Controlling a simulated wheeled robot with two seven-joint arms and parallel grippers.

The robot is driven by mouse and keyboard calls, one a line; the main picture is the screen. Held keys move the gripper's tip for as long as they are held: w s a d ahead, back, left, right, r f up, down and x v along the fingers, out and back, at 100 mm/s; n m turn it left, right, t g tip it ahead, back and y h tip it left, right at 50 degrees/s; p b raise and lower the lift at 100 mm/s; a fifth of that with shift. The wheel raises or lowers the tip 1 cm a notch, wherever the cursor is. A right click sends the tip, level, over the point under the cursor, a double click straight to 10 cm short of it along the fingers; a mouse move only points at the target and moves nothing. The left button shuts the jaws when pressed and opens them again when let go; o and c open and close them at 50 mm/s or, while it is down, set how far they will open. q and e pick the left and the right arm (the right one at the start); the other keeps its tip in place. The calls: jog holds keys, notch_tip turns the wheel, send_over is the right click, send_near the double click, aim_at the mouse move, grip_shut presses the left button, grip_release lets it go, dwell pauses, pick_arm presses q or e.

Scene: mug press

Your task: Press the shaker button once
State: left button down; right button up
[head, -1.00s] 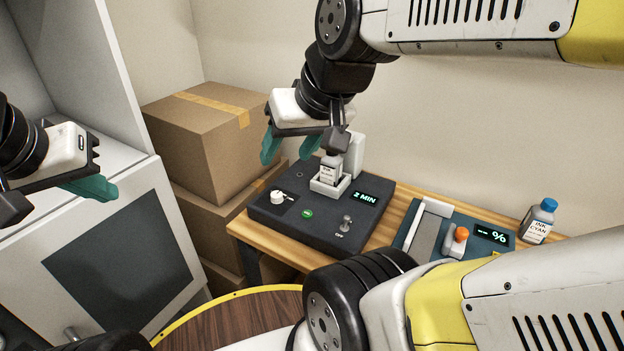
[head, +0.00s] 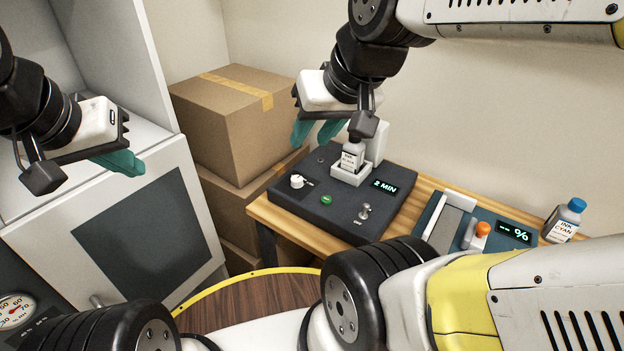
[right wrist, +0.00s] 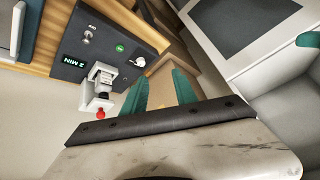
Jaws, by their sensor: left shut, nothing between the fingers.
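The shaker (head: 300,207) is a dark box on the wooden table, with a round green button (head: 326,199) on its top. The button also shows in the right wrist view (right wrist: 119,48). A white knob, a toggle switch (head: 364,211) marked OFF and a "2 MIN" display surround it. An ink bottle (head: 352,157) stands upright in the shaker's white holder. My right gripper (head: 317,132) is open and empty, above and behind the shaker's back left, apart from the button. My left gripper (head: 122,163) is shut and empty, far left of the shaker, before the grey cabinet.
Cardboard boxes (head: 228,120) are stacked left of the table. A scale-like device (head: 450,225) with an orange-topped part and a cyan ink bottle (head: 564,220) stand to the right. A round wooden surface (head: 250,300) and a dial gauge (head: 15,310) are at the front.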

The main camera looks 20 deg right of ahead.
grip_shut()
dwell(1.4)
